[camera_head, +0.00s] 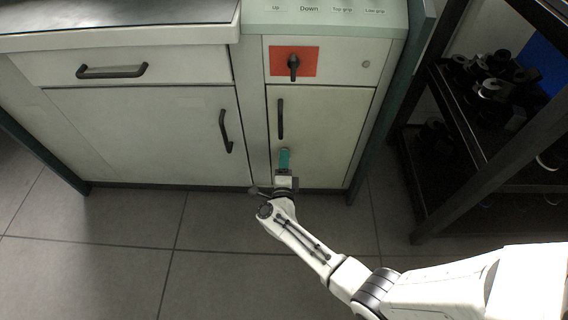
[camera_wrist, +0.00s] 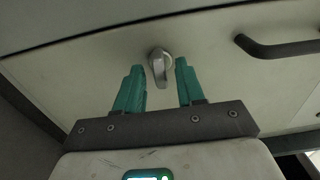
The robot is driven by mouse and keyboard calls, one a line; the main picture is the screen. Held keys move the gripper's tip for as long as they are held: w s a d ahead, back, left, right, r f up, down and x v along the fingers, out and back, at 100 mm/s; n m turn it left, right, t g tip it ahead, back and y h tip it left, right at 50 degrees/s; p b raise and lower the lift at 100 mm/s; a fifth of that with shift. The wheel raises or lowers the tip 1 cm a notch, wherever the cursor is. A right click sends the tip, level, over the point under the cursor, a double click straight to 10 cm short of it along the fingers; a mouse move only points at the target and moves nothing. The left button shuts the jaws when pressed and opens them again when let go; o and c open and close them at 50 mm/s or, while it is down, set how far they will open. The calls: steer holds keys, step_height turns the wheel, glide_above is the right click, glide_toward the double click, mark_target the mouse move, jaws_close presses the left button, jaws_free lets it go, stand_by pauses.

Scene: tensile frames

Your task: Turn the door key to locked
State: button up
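A small silver door key or turn knob (camera_wrist: 158,70) sits on the pale cabinet door (camera_head: 330,128). Its flat grip points roughly downward in the wrist view. My gripper (camera_wrist: 159,64) is open, with one teal finger on each side of the knob and visible gaps to both. In the head view my gripper (camera_head: 284,158) is at the narrow door, below its black handle (camera_head: 280,118). The knob is hidden there behind my gripper.
Above the door is a panel with a black rotary switch (camera_head: 293,66) on a red plate (camera_head: 310,58) and a round lock (camera_head: 366,64). The door handle (camera_wrist: 280,48) is close by on the right in the wrist view. A dark shelf (camera_head: 480,130) stands right. Floor (camera_head: 120,260) at left is free.

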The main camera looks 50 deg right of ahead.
steer(key=shift+c, duration=0.2)
jaws_close()
steer(key=shift+n, duration=0.3)
steer(key=shift+n+p, duration=2.85)
steer(key=shift+n, duration=5.75)
